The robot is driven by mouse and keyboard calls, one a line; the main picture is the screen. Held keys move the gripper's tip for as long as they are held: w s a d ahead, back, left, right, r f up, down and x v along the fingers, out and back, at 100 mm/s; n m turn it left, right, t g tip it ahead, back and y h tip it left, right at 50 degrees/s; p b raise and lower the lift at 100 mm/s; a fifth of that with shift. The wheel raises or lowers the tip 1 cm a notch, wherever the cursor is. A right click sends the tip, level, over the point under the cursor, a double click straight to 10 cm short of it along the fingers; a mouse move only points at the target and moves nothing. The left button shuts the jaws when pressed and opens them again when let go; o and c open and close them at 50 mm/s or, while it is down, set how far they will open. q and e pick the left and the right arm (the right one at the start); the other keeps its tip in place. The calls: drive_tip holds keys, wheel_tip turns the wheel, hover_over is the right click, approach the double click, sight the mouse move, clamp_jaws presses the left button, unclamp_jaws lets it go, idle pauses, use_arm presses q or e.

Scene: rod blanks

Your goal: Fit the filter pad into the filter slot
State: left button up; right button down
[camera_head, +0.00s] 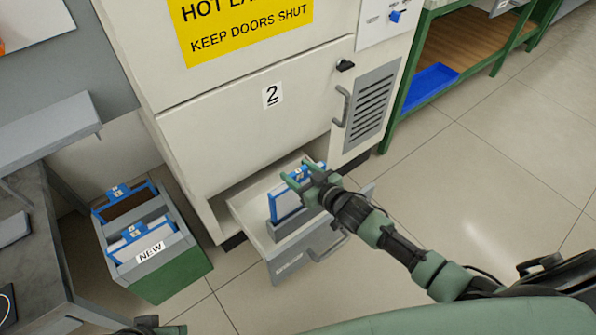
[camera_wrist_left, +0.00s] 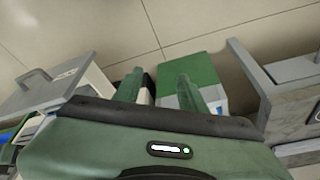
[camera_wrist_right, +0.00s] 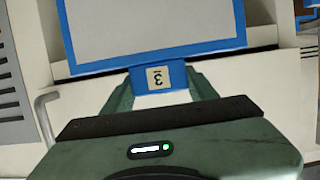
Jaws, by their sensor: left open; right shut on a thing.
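The filter pad (camera_head: 286,205) is a pale grey panel in a blue frame. My right gripper (camera_head: 301,178) is shut on its blue tab, marked 3 in the right wrist view (camera_wrist_right: 157,77). The pad stands roughly upright over the open drawer (camera_head: 250,222) at the foot of the machine. Its lower edge is at a grey holder (camera_head: 287,229) in the drawer, the likely filter slot; I cannot tell how deep it sits. My left gripper (camera_wrist_left: 160,88) is open and empty in the left wrist view, and only part of it shows at the head view's bottom edge.
A green and grey box (camera_head: 180,270) marked NEW, holding blue-framed pads, stands on the floor left of the drawer. A grey bench (camera_head: 35,250) is at far left. The machine front (camera_head: 240,110) rises behind the drawer. Floor to the right is clear.

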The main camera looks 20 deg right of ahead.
sight(300, 183)
use_arm(q)
drive_tip(key=shift+w+f, duration=0.2)
drive_tip(key=shift+f, duration=0.3)
drive_tip(key=shift+d+r, duration=0.1)
drive_tip(key=shift+s+r+b, duration=0.15)
drive_tip(key=shift+s+b, duration=0.15)
drive_tip(key=shift+b, duration=0.7)
use_arm(e)
drive_tip(key=shift+f, duration=1.45)
use_arm(q)
drive_tip(key=shift+w+t, duration=0.3)
drive_tip(key=shift+w, duration=0.2)
use_arm(e)
drive_tip(key=shift+f, duration=0.15)
use_arm(q)
drive_tip(key=shift+w+d+r+t, duration=0.1)
drive_tip(key=shift+w+d+t, duration=0.15)
drive_tip(key=shift+w, duration=0.4)
use_arm(e)
drive_tip(key=shift+f, duration=0.2)
use_arm(q)
drive_tip(key=shift+w+d+r+t+b, duration=0.1)
drive_tip(key=shift+w+t+b, duration=0.15)
drive_tip(key=shift+w, duration=0.15)
drive_tip(key=shift+w+d+r+t+b, duration=0.1)
drive_tip(key=shift+w+t+b, duration=0.1)
drive_tip(key=shift+w, duration=0.2)
use_arm(e)
drive_tip(key=shift+f, duration=0.3)
